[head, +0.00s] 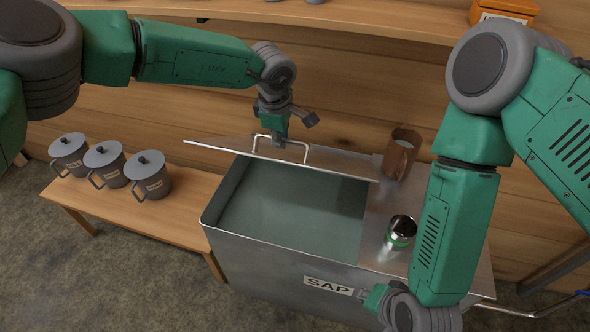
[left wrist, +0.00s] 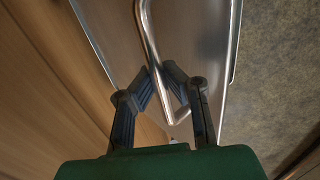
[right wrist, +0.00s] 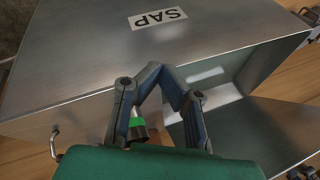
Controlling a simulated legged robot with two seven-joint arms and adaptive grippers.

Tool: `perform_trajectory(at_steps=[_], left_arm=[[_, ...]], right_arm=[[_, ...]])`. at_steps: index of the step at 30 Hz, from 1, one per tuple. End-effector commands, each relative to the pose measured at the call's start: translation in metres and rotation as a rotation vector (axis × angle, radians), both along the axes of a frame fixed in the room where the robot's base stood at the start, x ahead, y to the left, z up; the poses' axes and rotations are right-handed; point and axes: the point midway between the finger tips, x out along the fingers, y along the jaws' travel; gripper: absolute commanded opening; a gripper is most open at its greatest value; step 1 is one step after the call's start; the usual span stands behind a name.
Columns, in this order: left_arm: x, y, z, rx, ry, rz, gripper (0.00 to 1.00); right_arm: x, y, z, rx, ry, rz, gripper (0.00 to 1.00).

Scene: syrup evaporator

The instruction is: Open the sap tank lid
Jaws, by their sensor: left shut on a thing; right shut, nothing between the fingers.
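The metal sap tank (head: 255,254) has a label reading SAP (head: 328,286) on its front. Its lid (head: 335,170) is raised at the back, seen nearly edge-on, and the grey inside of the tank shows. My left gripper (head: 280,138) is shut on the lid's bar handle (head: 302,148). In the left wrist view, the fingers (left wrist: 166,75) close around the handle (left wrist: 149,35). My right gripper (right wrist: 162,72) is shut and empty in front of the tank; in the head view my right arm partly hides it. The label also shows in the right wrist view (right wrist: 157,18).
A metal cup with a green band (head: 401,232) and a brown pitcher (head: 400,155) stand on the tank's right-hand top. Three grey lidded mugs (head: 107,163) stand on a wooden bench (head: 190,210) at the left. A wooden shelf (head: 370,20) runs along the wall above.

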Motion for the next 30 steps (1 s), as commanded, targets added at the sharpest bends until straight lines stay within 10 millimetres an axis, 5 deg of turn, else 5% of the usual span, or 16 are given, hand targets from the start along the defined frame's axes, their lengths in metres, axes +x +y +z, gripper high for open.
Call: perform_trajectory(at_steps=[6, 13, 21, 30], left_arm=[[0.000, -0.001, 0.001, -0.001, 0.000, 0.001, 0.00], [-0.001, -0.001, 0.001, -0.001, 0.001, 0.001, 0.00], [-0.001, -0.002, 0.001, -0.001, 0.001, 0.001, 0.00], [-0.001, -0.002, 0.001, -0.001, 0.001, 0.001, 0.00]], right_arm=[[0.056, 0.088, 0.024, 0.416, -0.159, -0.561, 0.00], [0.097, 0.149, 0.070, 0.924, -0.257, -1.155, 0.00], [0.120, 0.176, 0.124, 1.481, -0.341, -1.743, 0.00], [0.125, 0.176, 0.146, 1.748, -0.404, -1.991, 0.00]])
